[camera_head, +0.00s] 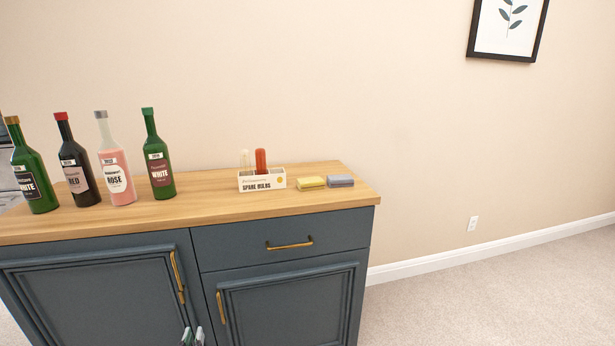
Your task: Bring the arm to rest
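Only the tips of my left gripper (193,337) show, at the bottom edge of the head view, in front of the blue cabinet's left door. The two small grey-green tips are close together, with a narrow dark gap between them. The rest of the gripper and its arm are below the picture. Nothing shows between the tips, but how far the fingers are apart is hard to tell. My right gripper is not in view.
A blue cabinet (284,300) with a wooden top (215,207) stands ahead. On it are several wine bottles (159,165), a white box (262,183) labelled "SPARE MILKS", a yellow sponge (311,182) and a grey sponge (340,180). Carpet (500,300) is clear at right.

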